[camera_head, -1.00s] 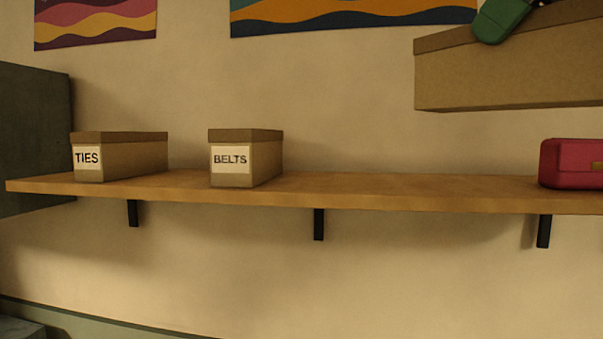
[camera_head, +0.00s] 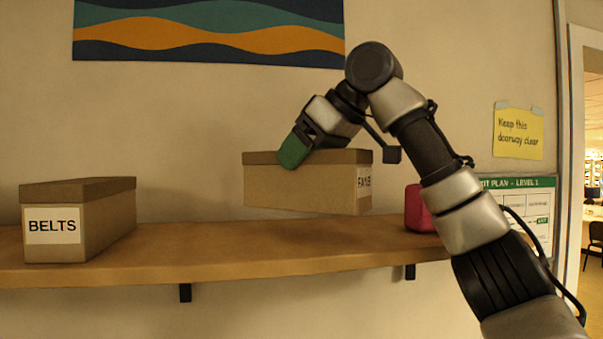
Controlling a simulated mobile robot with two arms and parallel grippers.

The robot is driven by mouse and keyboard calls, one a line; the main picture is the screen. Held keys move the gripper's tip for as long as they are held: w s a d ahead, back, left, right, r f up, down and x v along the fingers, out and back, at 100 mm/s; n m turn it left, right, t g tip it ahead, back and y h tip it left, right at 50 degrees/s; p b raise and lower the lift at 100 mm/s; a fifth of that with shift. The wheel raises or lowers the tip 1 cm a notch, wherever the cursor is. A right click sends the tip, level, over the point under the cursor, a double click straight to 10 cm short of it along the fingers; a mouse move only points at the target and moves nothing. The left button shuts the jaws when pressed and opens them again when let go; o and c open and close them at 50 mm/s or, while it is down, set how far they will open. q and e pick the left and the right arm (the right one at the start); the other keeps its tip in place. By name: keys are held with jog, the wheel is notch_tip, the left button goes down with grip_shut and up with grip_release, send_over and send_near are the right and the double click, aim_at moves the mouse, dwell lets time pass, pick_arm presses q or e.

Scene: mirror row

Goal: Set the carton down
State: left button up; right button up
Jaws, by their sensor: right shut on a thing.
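The carton (camera_head: 300,187) is a brown lidded box with a white label on its right end; the label starts with "FA" and its remaining letters are hard to read. My right gripper (camera_head: 295,150) is shut on the carton's lid at the top, its green finger pad showing on the near side. The carton is level, and its underside appears to be a little above the wooden shelf (camera_head: 250,250). My left gripper is out of view.
A box labelled BELTS (camera_head: 85,220) stands on the shelf at the left. A red case (camera_head: 419,208) sits at the right, partly hidden by my right arm. Bare shelf lies between the two. A doorway is at far right.

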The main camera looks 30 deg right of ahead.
aim_at(306, 182)
jog(key=shift+w, duration=0.15)
jog(key=shift+f, duration=0.15)
notch_tip(306, 182, down, 4)
jog(key=shift+r+p, duration=0.2)
jog(key=shift+p, duration=0.15)
jog(key=shift+f, duration=0.2)
jog(key=shift+s, duration=0.25)
jog(key=o, duration=0.7)
jog(key=shift+a+f, duration=0.1)
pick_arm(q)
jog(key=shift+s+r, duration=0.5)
pick_arm(e)
jog(key=o, duration=0.4)
jog(key=shift+w, duration=0.1)
jog(key=shift+o, duration=0.2)
